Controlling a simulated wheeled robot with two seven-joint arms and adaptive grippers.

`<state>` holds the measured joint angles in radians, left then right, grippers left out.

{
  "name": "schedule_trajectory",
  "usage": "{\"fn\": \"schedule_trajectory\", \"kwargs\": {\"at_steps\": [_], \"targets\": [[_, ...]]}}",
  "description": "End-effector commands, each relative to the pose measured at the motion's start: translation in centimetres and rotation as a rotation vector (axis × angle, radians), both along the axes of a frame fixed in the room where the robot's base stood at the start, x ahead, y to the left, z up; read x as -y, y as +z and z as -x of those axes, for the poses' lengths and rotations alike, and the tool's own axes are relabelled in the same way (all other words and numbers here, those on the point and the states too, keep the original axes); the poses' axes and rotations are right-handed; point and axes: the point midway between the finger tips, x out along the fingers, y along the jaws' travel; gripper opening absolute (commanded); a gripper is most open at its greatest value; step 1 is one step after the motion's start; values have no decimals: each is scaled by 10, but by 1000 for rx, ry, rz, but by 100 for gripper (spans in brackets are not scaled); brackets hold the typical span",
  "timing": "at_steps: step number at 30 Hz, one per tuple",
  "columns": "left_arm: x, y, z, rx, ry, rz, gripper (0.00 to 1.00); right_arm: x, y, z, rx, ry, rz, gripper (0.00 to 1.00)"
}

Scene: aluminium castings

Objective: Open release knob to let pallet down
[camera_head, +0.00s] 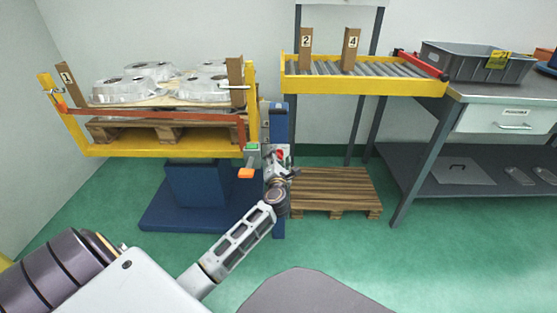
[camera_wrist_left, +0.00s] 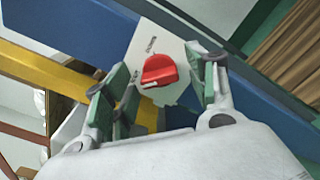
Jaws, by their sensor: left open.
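The red release knob (camera_wrist_left: 158,72) sits on a white plate (camera_wrist_left: 150,45) on a blue post in the left wrist view. It also shows as a small red spot in the head view (camera_head: 281,154). My left gripper (camera_wrist_left: 165,68) is open, with its green-padded fingers on either side of the knob; I cannot tell whether they touch it. In the head view my left gripper (camera_head: 276,160) is at the blue post, right of the lift. The loaded pallet (camera_head: 170,130) rests raised in the yellow lift frame (camera_head: 160,150), carrying silvery castings (camera_head: 125,90). My right gripper is out of view.
An orange-tipped lever (camera_head: 246,173) is close left of my gripper. An empty wooden pallet (camera_head: 335,190) lies on the floor to the right. A yellow roller conveyor (camera_head: 360,87) and a workbench (camera_head: 500,92) with a grey crate (camera_head: 470,65) stand further right.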

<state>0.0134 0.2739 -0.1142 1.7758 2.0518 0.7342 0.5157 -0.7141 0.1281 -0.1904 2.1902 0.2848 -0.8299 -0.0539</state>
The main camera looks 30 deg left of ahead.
Motion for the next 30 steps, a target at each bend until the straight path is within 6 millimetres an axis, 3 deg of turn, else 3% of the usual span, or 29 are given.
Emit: {"fn": "schedule_trajectory", "kwargs": {"at_steps": [8,19,30], "targets": [[0,0,0,0,0,0,57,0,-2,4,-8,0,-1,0],[0,0,0,0,0,0,12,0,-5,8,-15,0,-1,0],[0,0,0,-9,-1,-13,12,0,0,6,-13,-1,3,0]]}}
